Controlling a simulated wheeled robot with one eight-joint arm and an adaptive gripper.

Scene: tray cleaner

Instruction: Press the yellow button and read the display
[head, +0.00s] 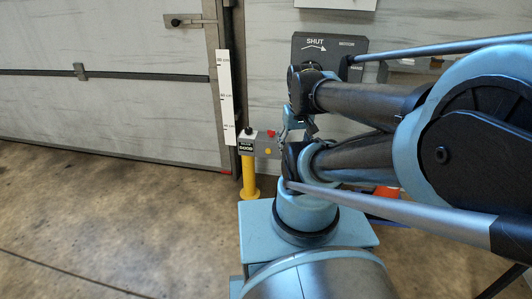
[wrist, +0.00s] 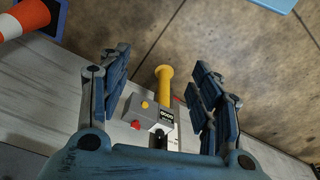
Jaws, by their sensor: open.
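In the head view my arm mostly hides my gripper.
A grey "SHUT" panel (head: 328,47) is on the wall above. A white scale strip (head: 226,98) stands at the edge of a large door (head: 110,100). An orange and white cone (wrist: 22,20) is at the wrist view's upper left. The floor at left is clear.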

